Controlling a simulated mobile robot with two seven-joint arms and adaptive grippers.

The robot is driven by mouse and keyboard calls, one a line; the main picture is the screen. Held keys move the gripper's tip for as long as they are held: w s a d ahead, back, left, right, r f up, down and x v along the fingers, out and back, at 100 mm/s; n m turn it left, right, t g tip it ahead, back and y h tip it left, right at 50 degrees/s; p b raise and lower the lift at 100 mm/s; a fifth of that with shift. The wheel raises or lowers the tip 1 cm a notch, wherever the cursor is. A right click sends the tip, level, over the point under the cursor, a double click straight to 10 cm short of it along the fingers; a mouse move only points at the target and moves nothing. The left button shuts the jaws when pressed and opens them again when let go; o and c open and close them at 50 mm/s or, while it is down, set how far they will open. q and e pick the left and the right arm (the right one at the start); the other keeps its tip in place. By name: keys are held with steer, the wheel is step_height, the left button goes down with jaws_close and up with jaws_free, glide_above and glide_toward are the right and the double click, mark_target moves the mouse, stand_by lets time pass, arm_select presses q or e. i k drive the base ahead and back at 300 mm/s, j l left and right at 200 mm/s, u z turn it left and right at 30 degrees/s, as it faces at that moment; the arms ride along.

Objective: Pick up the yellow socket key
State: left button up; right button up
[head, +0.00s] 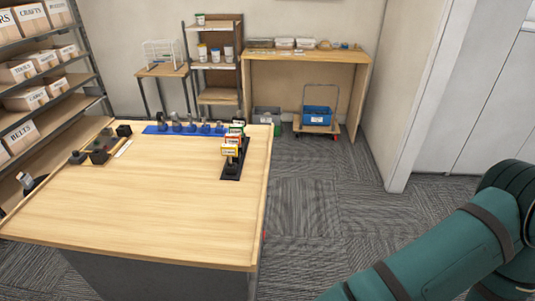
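A black stand (231,171) sits near the right edge of the wooden table (130,210). Several small block-shaped tools with coloured parts stand in a row on it. The nearest has a yellow-orange block (229,151), which looks like the yellow socket key. A red-orange block (232,140) is right behind it, and a green one (237,128) is farther back. They overlap, so their lower parts are partly hidden. Neither of my grippers is in view; only a teal arm of mine shows at the lower right, apart from the table.
A blue strip (157,129) with several upright tools lies along the table's back edge. Dark tools (100,155) lie at the back left. The table's front is clear. Shelves with boxes (22,137) stand left; a cart with a blue bin (317,115) stands behind.

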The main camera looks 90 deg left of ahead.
mark_target(230, 150)
steer(key=i+u, duration=0.25)
steer(key=u, duration=0.15)
steer(key=i+u, duration=0.3)
steer(key=u, duration=0.15)
steer(key=i+l+u, duration=0.15)
steer(key=u, duration=0.25)
steer(key=i+u, duration=0.15)
steer(key=u, duration=0.25)
steer(key=i+u, duration=0.15)
steer(key=u, duration=0.2)
steer(key=i+u, duration=0.15)
steer(key=u, duration=0.25)
steer(key=i+l+u, duration=0.15)
steer(key=u, duration=0.2)
